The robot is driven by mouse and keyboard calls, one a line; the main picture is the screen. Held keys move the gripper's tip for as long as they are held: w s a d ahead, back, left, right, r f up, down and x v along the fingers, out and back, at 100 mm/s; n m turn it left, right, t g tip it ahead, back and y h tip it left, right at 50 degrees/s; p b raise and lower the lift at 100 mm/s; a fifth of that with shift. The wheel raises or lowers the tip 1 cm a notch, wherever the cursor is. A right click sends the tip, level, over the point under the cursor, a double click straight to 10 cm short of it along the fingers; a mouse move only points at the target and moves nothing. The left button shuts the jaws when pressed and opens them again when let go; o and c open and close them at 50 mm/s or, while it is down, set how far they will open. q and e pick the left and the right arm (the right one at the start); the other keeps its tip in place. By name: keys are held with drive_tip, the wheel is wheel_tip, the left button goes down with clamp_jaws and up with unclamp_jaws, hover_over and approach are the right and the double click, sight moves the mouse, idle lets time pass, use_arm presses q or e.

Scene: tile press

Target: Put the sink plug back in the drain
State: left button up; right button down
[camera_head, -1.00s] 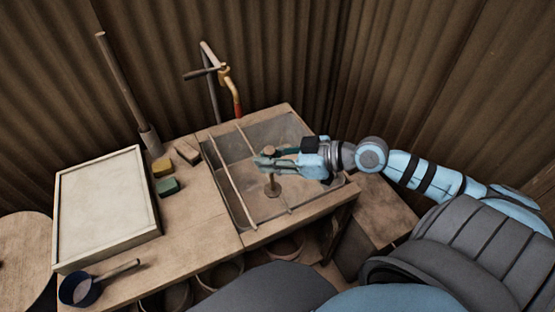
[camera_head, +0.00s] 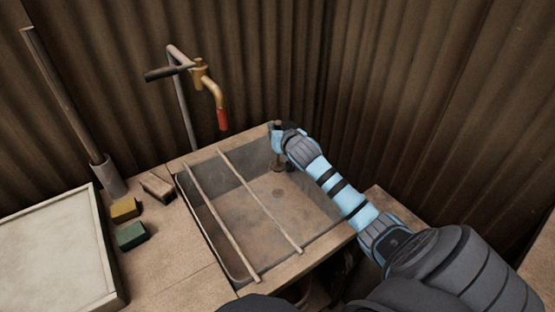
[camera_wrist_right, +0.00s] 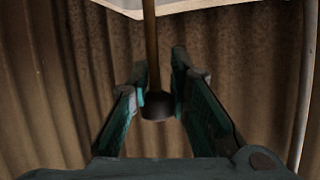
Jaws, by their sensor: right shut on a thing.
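The sink plug (camera_head: 278,166) has a stem and hangs below my right gripper (camera_head: 279,136) near the far right corner of the sink (camera_head: 235,215). In the right wrist view, a dark round knob (camera_wrist_right: 157,106) on a thin stem (camera_wrist_right: 149,45) sits between the two fingers of my right gripper (camera_wrist_right: 160,92). It is shut on the plug's stem just by the knob. The drain (camera_head: 278,194) shows as a small dark round spot on the sink floor, below the plug in the picture and apart from it. My left gripper is in neither view.
Two rods (camera_head: 262,203) lie across the sink, left of the plug. A faucet (camera_head: 207,88) with a red tip stands behind the sink. Yellow (camera_head: 124,208) and green (camera_head: 132,235) blocks and a pale framed board (camera_head: 50,255) are at left.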

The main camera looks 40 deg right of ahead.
sight(277, 163)
drive_tip(key=f, duration=0.3)
drive_tip(key=f+b, duration=0.1)
drive_tip(key=f, duration=0.2)
drive_tip(key=f+b, duration=0.1)
drive_tip(key=f, duration=0.2)
drive_tip(key=shift+w, duration=0.3)
drive_tip(key=shift+f+b, duration=0.35)
drive_tip(key=shift+b, duration=0.05)
wheel_tip(277, 163, down, 3)
drive_tip(key=shift+s+f+b, duration=0.1)
drive_tip(key=shift+s+b, duration=0.05)
drive_tip(key=shift+b, duration=0.65)
drive_tip(key=shift+f, duration=0.3)
drive_tip(key=shift+r, duration=0.15)
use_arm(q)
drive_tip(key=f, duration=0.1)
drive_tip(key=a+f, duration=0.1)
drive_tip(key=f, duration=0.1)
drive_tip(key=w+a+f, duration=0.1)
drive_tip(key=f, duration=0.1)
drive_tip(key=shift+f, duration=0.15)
use_arm(e)
drive_tip(key=c, duration=1.5)
unclamp_jaws()
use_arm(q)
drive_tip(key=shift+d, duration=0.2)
